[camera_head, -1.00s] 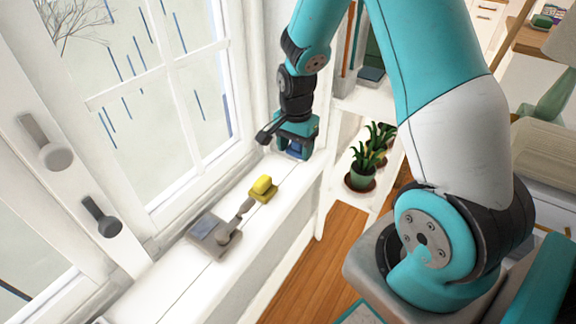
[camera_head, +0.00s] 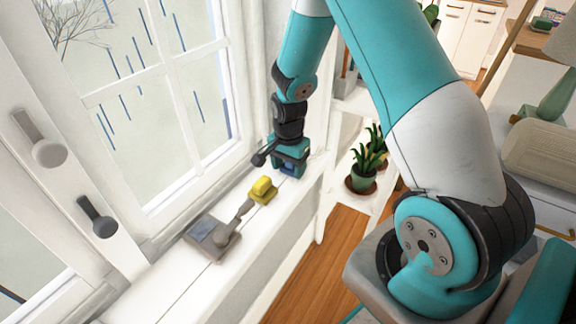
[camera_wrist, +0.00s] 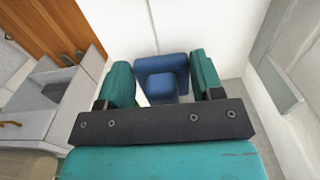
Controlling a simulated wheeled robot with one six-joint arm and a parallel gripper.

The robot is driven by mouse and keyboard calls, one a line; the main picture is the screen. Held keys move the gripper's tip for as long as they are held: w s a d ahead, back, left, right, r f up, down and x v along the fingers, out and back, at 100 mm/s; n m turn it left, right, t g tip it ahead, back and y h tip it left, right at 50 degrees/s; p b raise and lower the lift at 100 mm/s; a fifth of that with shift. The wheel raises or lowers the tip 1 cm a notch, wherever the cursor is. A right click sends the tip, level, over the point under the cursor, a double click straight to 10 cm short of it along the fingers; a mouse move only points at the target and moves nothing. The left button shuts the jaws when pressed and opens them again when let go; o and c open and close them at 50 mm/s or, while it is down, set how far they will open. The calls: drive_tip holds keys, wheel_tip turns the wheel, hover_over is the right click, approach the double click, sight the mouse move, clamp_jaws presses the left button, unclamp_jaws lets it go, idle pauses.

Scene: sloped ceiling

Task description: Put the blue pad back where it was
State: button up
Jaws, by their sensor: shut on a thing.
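The blue pad (camera_wrist: 160,68) is between the two teal fingers of my gripper (camera_wrist: 165,82) in the wrist view. A small blue patch of the pad (camera_head: 287,168) shows below the gripper (camera_head: 289,165) in the head view. My gripper is shut on the pad and is low over the far end of the white windowsill (camera_head: 188,274). I cannot tell whether the pad touches the sill.
A yellow block (camera_head: 263,190) and a grey flat-headed tool with a handle (camera_head: 217,237) lie on the sill, nearer than my gripper. The window (camera_head: 160,110) is on the left. A potted plant (camera_head: 364,175) stands on a shelf to the right.

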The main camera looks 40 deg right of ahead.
sight(286, 170)
drive_tip(key=o, duration=0.8)
drive_tip(key=shift+f, duration=0.1)
drive_tip(key=shift+o, duration=0.2)
drive_tip(key=shift+f+b, duration=0.1)
drive_tip(key=shift+b, duration=0.35)
wheel_tip(286, 170, up, 17)
drive_tip(key=p, duration=0.5)
drive_tip(key=s+a+r+n+y, duration=0.1)
drive_tip(key=s+a+r+n, duration=0.25)
drive_tip(key=a, duration=0.25)
drive_tip(key=s+a+r+n+y, duration=0.1)
drive_tip(key=s+a+r+n, duration=0.25)
drive_tip(key=a+n, duration=0.2)
drive_tip(key=s+a+r+n+y, duration=0.1)
drive_tip(key=s+a+r+n, duration=0.2)
drive_tip(key=s+a+n, duration=0.3)
drive_tip(key=s+a+r+n+y, duration=0.1)
drive_tip(key=s+a+r+n, duration=0.1)
drive_tip(key=s+a+n, duration=0.5)
drive_tip(key=d+r+p, duration=0.1)
drive_tip(key=r+p, duration=0.7)
drive_tip(key=r, duration=0.1)
drive_tip(key=s+d+r+m+p, duration=0.1)
drive_tip(key=d+r+p, duration=0.1)
drive_tip(key=r+p, duration=0.7)
drive_tip(key=shift+s+p, duration=0.3)
